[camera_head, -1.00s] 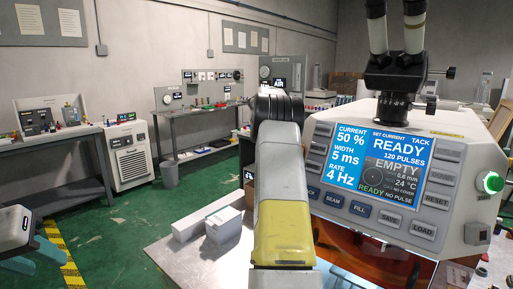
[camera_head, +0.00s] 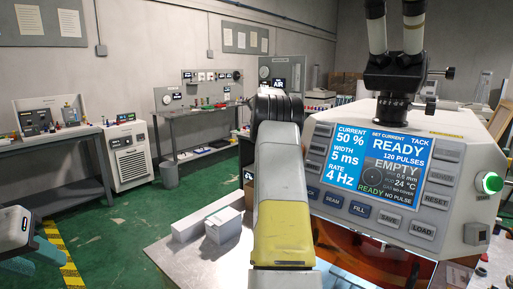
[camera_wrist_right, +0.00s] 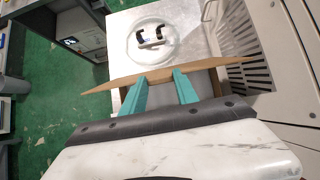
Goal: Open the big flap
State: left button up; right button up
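My right gripper (camera_wrist_right: 160,82) shows in the right wrist view with two teal fingers apart. A thin brown, cardboard-like flap (camera_wrist_right: 225,67) runs across at their tips, seen nearly edge-on. It reaches past both fingers on either side. I cannot tell whether the fingers touch it, and I see nothing clamped between them. In the head view my right arm stands in the middle and its gripper is hidden. My left gripper (camera_head: 22,264) is at the lower left of the head view, over the green floor, its teal fingers apart and empty.
The welding machine (camera_head: 465,215) with its lit screen stands at the right, an amber hood (camera_head: 365,250) below. A small white box (camera_head: 223,226) sits on the bench beside my arm. A white round dish (camera_wrist_right: 140,50) lies beyond the flap. Green floor is free at the left.

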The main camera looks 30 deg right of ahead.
jog(key=o, duration=0.4)
jog(key=shift+o, duration=0.2)
jog(key=v, duration=0.8)
